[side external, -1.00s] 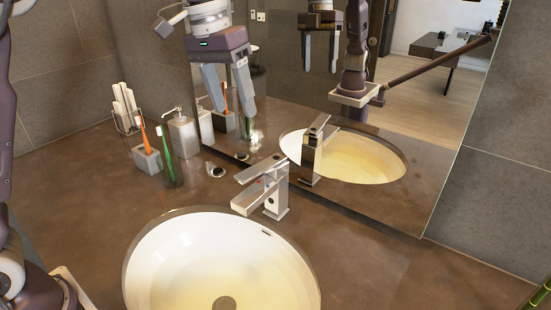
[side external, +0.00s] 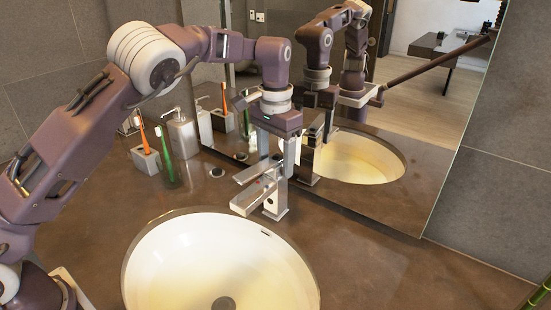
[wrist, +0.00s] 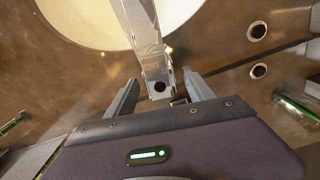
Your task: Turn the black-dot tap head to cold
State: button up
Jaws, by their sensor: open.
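The chrome tap (side external: 272,203) stands upright on the counter behind the basin, its flat lever and spout pointing left towards the bowl in the side view. In the wrist view the tap head (wrist: 158,77) shows from above, with a black dot (wrist: 159,87) on its near end. My gripper (side external: 278,163) is over the back of the tap head, pointing down. In the wrist view my gripper (wrist: 161,80) is open, with one finger on each side of the tap head. I cannot tell whether either finger touches it.
The white basin (side external: 170,255) lies in front of the tap. The mirror (side external: 400,200) is close behind it. A soap dispenser (side external: 183,135), a toothbrush holder (side external: 146,160) and a green toothbrush (side external: 165,155) stand to the left. The counter right of the basin is clear.

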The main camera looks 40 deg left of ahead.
aim_at(275, 158)
grip_shut()
jog(key=shift+n, duration=0.3)
jog(key=n, duration=0.4)
jog(key=shift+n, duration=2.6)
jog(key=shift+r, duration=0.1)
grip_release()
notch_tip(275, 158, up, 7)
jog(key=shift+r, duration=0.1)
